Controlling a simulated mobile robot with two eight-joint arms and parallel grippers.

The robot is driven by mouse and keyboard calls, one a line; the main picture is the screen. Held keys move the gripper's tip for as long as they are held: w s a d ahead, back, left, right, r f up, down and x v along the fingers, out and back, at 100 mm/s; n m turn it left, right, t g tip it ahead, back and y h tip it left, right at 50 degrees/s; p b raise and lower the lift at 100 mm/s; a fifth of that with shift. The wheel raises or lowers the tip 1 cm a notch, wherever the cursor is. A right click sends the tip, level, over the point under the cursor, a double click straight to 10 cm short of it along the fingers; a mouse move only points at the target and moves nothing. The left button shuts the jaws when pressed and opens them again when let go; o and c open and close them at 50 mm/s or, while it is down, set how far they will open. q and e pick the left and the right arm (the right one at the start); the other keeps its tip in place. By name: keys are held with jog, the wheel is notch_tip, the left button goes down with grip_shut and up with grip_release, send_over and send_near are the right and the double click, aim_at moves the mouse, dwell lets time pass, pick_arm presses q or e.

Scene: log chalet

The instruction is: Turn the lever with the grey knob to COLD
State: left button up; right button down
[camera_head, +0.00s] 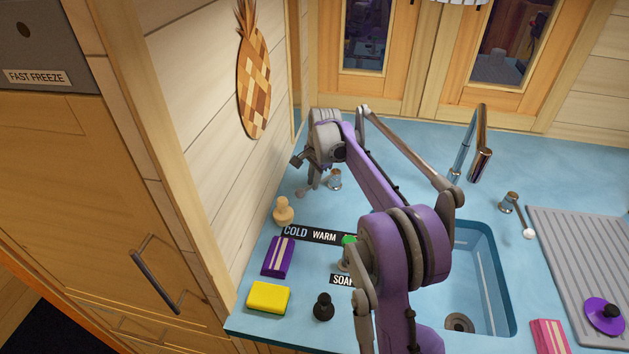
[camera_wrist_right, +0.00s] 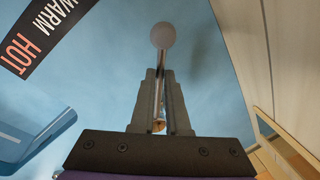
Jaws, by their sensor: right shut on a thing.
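The lever with the grey knob stands on the blue counter at the wall side. Its round metal base (camera_head: 335,180) shows in the head view, and its grey knob (camera_head: 303,192) points left and slightly toward the front. My right gripper (camera_head: 314,175) is at this lever, partly hidden by its own wrist. In the wrist view the fingers (camera_wrist_right: 162,75) are shut on the lever's rod, with the grey knob (camera_wrist_right: 162,35) beyond the fingertips. The label strip (camera_head: 318,236) reads COLD and WARM, its right end hidden by my arm. My left gripper is not in view.
A wooden peg-shaped thing (camera_head: 283,211) stands near the lever. A purple striped box (camera_head: 278,257), yellow sponge (camera_head: 268,298) and black stopper (camera_head: 324,306) lie in front. A second lever with a white knob (camera_head: 529,234) is right of the tap (camera_head: 480,165), behind the sink (camera_head: 497,270).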

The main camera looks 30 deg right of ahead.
jog(key=c, duration=0.9)
grip_release()
jog(key=shift+w, duration=0.1)
jog(key=r, duration=0.3)
jog(key=s+r, duration=0.1)
jog(key=r, duration=0.3)
jog(key=s+r, duration=0.1)
jog(key=r, duration=0.2)
jog(key=shift+s+d+r+p, duration=0.1)
jog(key=shift+r+p, duration=0.2)
jog(key=shift+r, duration=0.05)
jog(key=shift+f, duration=0.1)
